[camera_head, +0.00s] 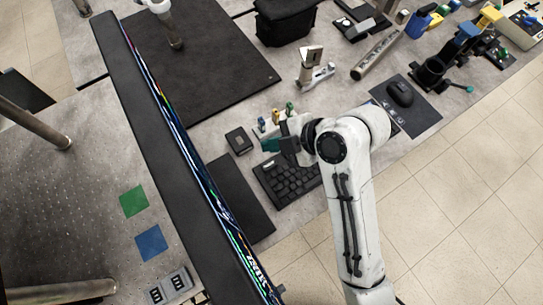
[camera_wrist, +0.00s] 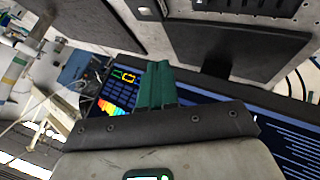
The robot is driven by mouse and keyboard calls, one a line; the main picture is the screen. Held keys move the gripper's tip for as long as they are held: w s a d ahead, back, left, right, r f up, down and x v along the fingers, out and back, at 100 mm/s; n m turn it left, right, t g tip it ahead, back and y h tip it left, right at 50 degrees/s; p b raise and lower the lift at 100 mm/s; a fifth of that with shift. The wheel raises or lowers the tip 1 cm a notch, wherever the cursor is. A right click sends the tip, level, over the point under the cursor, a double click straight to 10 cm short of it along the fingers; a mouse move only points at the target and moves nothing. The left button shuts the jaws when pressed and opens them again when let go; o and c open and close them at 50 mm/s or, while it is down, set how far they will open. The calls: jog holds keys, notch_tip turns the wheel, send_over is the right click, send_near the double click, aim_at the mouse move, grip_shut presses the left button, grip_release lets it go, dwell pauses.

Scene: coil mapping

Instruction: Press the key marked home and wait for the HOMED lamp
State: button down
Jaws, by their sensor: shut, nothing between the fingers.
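My gripper (camera_head: 270,145) is shut and empty, with teal fingers, above the desk near a black keyboard (camera_head: 285,183). In the wrist view the teal fingers (camera_wrist: 157,72) are together in front of a lit screen (camera_wrist: 120,90) with coloured blocks. A small dark box (camera_head: 239,140) lies left of the gripper in the head view. No key marked home can be read in either view. I cannot make out a HOMED lamp. The monitor (camera_head: 165,120) shows nearly edge-on in the head view, so its display is mostly unreadable there.
A dark mat (camera_head: 205,65) covers the desk behind the monitor's right side. A mouse (camera_head: 400,92) lies on a pad to the right. Green (camera_head: 133,201) and blue (camera_head: 151,243) squares lie at left.

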aim_at(272, 166)
jog(key=shift+f, duration=0.1)
notch_tip(272, 166, down, 9)
jog(key=b, duration=0.7)
dwell(2.0)
jog(key=shift+f+b, duration=0.25)
jog(key=shift+b, duration=0.1)
